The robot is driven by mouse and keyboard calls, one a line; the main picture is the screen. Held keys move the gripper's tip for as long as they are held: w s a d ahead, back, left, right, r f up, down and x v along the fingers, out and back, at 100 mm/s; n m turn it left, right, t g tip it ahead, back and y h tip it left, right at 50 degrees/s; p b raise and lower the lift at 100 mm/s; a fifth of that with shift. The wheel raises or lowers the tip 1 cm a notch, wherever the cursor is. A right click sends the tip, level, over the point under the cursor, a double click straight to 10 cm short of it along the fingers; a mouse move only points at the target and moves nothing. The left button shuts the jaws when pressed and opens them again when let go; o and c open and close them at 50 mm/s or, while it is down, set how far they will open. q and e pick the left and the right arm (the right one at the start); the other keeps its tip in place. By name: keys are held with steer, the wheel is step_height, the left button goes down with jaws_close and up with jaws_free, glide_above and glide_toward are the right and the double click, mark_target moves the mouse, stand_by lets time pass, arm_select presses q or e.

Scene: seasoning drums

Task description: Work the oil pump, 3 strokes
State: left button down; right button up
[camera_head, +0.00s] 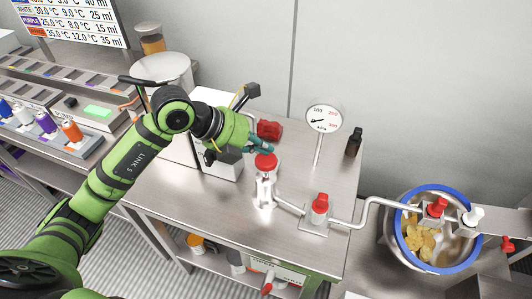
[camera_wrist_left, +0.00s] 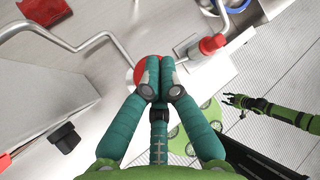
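The oil pump (camera_head: 264,192) is a silver upright body with a round red knob (camera_head: 266,162) on top, standing on the steel bench. In the left wrist view the red knob (camera_wrist_left: 138,74) shows partly behind my fingers. My left gripper (camera_head: 262,149) is at the knob from above, its teal fingers closed together with nothing visible between them. It also shows in the left wrist view (camera_wrist_left: 160,78), in front of the knob; whether it touches is unclear. My right gripper (camera_wrist_left: 238,101) is small at the right of the left wrist view, away from the pump; its opening is unclear.
A round dial gauge (camera_head: 324,118) on a post and a dark bottle (camera_head: 354,142) stand behind. A pipe (camera_head: 367,212) runs past a red-capped valve (camera_head: 320,205) to a blue-rimmed bowl (camera_head: 403,243) of yellow pieces. A red object (camera_head: 269,130) sits behind the gripper.

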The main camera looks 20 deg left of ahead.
mark_target(263, 159)
stand_by(0.3)
arm_select(q)
step_height(263, 159, up, 5)
steer(key=p, duration=0.3)
steer(key=shift+p, duration=0.35)
stand_by(1.7)
step_height(263, 159, up, 4)
steer(key=m+p, duration=0.7)
steer(key=m, duration=1.9)
steer(key=shift+s+d+f+m+p, duration=0.1)
steer(key=shift+m+p, duration=0.3)
